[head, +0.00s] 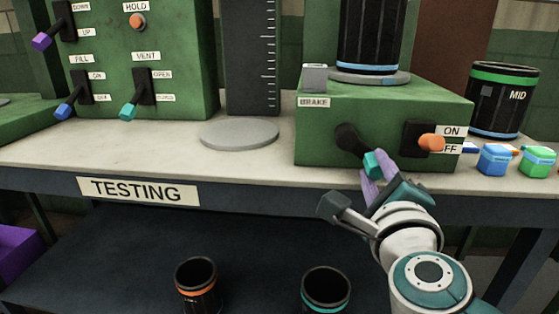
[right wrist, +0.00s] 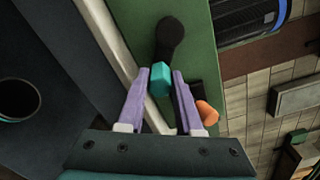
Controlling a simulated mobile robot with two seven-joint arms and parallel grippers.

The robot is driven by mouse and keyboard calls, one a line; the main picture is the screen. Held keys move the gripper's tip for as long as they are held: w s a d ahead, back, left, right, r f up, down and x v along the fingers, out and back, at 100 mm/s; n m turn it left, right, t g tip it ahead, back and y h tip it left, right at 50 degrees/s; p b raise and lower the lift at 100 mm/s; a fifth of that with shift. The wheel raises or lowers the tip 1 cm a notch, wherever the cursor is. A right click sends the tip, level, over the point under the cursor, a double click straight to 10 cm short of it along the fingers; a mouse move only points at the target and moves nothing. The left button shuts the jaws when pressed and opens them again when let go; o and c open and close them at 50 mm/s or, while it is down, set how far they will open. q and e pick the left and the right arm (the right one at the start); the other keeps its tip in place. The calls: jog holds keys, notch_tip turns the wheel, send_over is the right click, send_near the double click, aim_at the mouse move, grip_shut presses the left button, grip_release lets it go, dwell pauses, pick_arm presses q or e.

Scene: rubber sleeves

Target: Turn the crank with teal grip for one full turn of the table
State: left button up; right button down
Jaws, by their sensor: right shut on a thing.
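The crank (head: 350,139) is a dark arm on the front of a green box, with a teal grip (head: 370,163) at its lower right end. My right gripper (head: 372,177) has its purple fingers shut on the teal grip. In the right wrist view the teal grip (right wrist: 160,78) sits between the two fingertips, below the dark crank arm (right wrist: 169,40). The round grey table (head: 345,77) on top of the box carries a black sleeve (head: 368,35) with a blue band. My left gripper is not in view.
An orange-tipped ON/OFF switch (head: 431,142) is close to the right of the crank. A grey BRAKE block (head: 314,78) stands on the box. A MID sleeve (head: 502,100) and blue and green pieces (head: 496,160) stand right. A grey disc (head: 238,133) lies left on the bench.

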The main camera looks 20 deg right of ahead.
jog(key=c, duration=0.6)
grip_release()
jog(key=shift+o, duration=0.2)
jog(key=v, duration=1)
